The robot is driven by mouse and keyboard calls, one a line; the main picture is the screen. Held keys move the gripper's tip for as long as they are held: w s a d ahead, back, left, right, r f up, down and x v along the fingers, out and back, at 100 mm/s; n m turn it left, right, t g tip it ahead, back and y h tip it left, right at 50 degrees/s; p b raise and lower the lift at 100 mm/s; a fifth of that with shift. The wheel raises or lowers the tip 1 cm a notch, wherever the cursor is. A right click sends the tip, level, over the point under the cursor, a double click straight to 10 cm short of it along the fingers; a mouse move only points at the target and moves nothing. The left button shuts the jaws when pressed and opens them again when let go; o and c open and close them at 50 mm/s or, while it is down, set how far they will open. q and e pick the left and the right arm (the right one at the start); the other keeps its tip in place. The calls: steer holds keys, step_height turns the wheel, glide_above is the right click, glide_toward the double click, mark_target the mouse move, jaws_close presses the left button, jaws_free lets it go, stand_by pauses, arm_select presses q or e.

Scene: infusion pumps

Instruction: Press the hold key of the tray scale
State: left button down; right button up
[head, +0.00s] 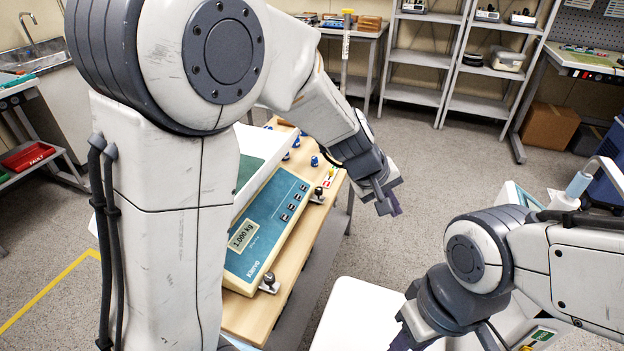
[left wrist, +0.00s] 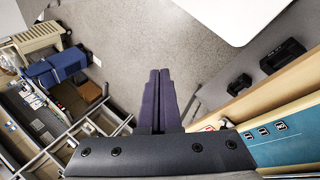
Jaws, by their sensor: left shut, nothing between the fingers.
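The tray scale (head: 262,232) sits on the wooden bench, its blue front panel showing a display (head: 243,236) that reads about 1.000 kg. Several small dark keys (head: 292,207) line the panel; their labels are too small to read, so I cannot tell which is the hold key. In the left wrist view the panel (left wrist: 290,146) and its keys (left wrist: 263,131) show at lower right. My left gripper (head: 388,205) is shut and empty, to the right of the scale, past the bench edge; its closed fingers also show in the left wrist view (left wrist: 159,98). My right gripper (head: 402,340) is partly cut off at the bottom.
A white surface (head: 360,308) lies at bottom centre. Grey shelves (head: 416,58) stand at the back. Open floor lies between.

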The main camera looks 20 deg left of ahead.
arm_select(q)
steer(key=w+a+f+n+t+y, duration=0.1)
steer(key=w+a+f+n+t, duration=0.1)
steer(key=w+a+n, duration=0.7)
steer(key=n+t+y, duration=0.2)
steer(key=n+y, duration=0.2)
steer(key=n, duration=0.1)
glide_above(305, 191)
steer(key=d, duration=0.3)
step_height(305, 191, down, 5)
steer(key=shift+d+r, duration=0.15)
steer(key=shift+d, duration=0.05)
steer(key=a+f+b, duration=0.1)
steer(key=f+b, duration=0.1)
steer(key=a+f+b, duration=0.1)
steer(key=f+b, duration=0.1)
steer(key=f, duration=0.1)
steer(key=a+f+b, duration=0.1)
steer(key=f+b, duration=0.2)
steer(key=shift+a+f, duration=0.1)
steer(key=shift+a, duration=0.05)
steer(key=shift+a+f+b, duration=0.15)
steer(key=shift+f+b, duration=0.2)
steer(key=shift+b, duration=0.15)
